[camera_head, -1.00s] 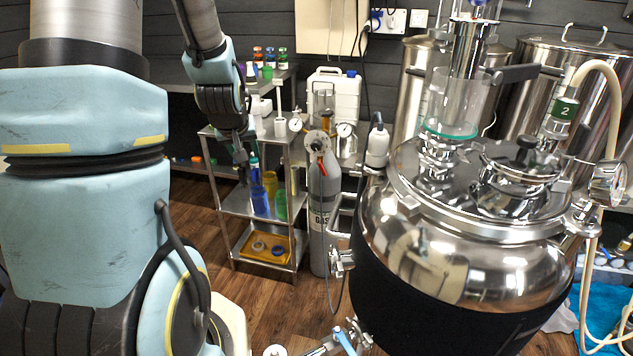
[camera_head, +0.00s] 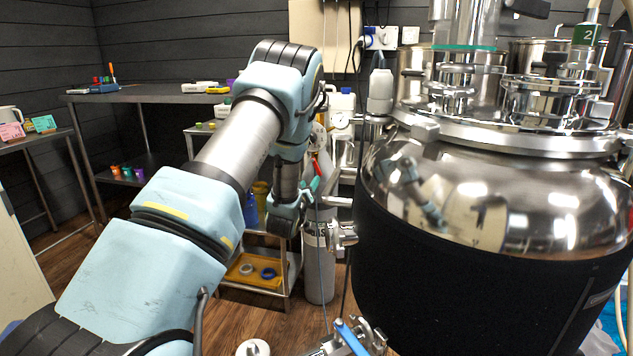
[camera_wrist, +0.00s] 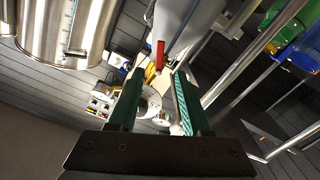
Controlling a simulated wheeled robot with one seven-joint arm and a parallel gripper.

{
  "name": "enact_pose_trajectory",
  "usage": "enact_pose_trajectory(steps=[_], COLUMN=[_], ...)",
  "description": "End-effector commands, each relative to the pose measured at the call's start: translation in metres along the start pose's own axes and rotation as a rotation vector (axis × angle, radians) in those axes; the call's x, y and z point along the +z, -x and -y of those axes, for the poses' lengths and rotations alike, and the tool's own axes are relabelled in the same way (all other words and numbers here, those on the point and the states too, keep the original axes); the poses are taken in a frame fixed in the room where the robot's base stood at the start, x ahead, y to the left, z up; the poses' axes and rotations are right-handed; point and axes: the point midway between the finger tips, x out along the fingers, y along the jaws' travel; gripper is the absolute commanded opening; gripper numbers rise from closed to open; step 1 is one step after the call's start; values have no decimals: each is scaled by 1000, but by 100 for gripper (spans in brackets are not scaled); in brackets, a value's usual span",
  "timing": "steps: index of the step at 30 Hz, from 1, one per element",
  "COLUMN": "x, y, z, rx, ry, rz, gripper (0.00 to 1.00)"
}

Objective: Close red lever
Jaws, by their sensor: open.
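The red lever (camera_head: 316,168) is at the top of the grey gas cylinder (camera_head: 319,270), in the middle of the head view. In the wrist view the red lever (camera_wrist: 160,55) stands upright in the picture, just beyond the fingertips and between their lines. My gripper (camera_wrist: 159,72) is open, its two green-padded fingers apart and nothing seen between the tips. In the head view my gripper (camera_head: 312,187) is beside the cylinder top, close below the lever. Whether it touches the lever cannot be told. My wrist and fingers hide part of the cylinder's upper end.
A large steel vessel (camera_head: 480,200) with a black jacket stands close on the right. A steel shelf cart with a yellow tray (camera_head: 250,272) is behind my arm. A blue-handled valve (camera_head: 350,338) is at the bottom. Open wooden floor (camera_head: 100,240) lies to the left.

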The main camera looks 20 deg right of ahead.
Motion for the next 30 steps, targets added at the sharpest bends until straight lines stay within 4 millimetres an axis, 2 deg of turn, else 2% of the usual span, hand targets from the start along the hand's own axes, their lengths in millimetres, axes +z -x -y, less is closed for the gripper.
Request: enact_pose_trajectory(steps=[5, 12, 18, 24, 30], x=[-1, -1, 0, -1, -1], y=[-21, -67, -94, -105, -105], z=[-1, 0, 0, 0, 0], rx=[3, 1, -1, -1, -2], ry=[0, -2, 0, 0, 0], rz=[-3, -2, -1, 0, 1], gripper=[49, 49, 49, 49, 49])
